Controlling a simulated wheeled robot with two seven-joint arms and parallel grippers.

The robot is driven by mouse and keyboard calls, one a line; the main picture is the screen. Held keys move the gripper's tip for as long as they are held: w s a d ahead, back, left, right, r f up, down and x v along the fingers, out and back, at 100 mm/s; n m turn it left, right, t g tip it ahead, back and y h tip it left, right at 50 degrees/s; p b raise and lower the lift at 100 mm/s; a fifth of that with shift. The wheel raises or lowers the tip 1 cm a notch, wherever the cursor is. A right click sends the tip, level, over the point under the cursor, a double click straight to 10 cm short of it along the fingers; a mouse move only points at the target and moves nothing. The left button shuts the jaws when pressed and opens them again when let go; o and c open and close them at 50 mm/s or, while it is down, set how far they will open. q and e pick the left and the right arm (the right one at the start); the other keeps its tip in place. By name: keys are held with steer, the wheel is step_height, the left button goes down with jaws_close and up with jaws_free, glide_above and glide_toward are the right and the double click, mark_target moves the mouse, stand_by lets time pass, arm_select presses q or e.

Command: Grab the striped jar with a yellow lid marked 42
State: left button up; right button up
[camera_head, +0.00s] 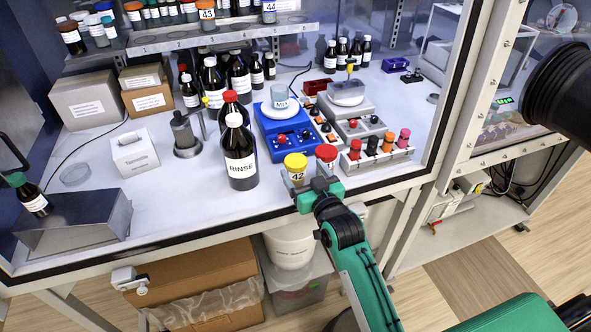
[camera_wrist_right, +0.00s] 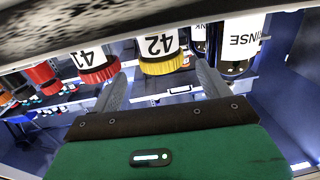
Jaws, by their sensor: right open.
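The jar marked 42 (camera_head: 297,176) has a yellow lid and stands near the front edge of the bench in the head view. Its stripes are hard to make out. In the upside-down wrist view the jar (camera_wrist_right: 159,48) appears between the two grey fingers, with its label facing the camera. My right gripper (camera_head: 307,178) is open, low in front of the jar, with its fingers spread to either side. I cannot tell whether they touch the jar. My left gripper is not in view.
A red-lidded jar marked 41 (camera_wrist_right: 94,63) stands close beside jar 42; in the head view its lid (camera_head: 326,152) shows behind a finger. A dark RINSE bottle (camera_head: 239,158) stands to the left.

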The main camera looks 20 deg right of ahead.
mark_target(291, 155)
steer(key=shift+w, duration=0.5)
steer(key=shift+w+a+f+p, duration=0.15)
steer(key=shift+w+p, duration=0.4)
steer(key=shift+w, duration=0.55)
steer(key=shift+w+a+f+p, duration=0.1)
steer(key=shift+w+a+p, duration=0.3)
steer(key=shift+w, duration=0.7)
steer(key=shift+d, duration=0.15)
steer(key=shift+c, duration=0.2)
steer(key=c, duration=1.1)
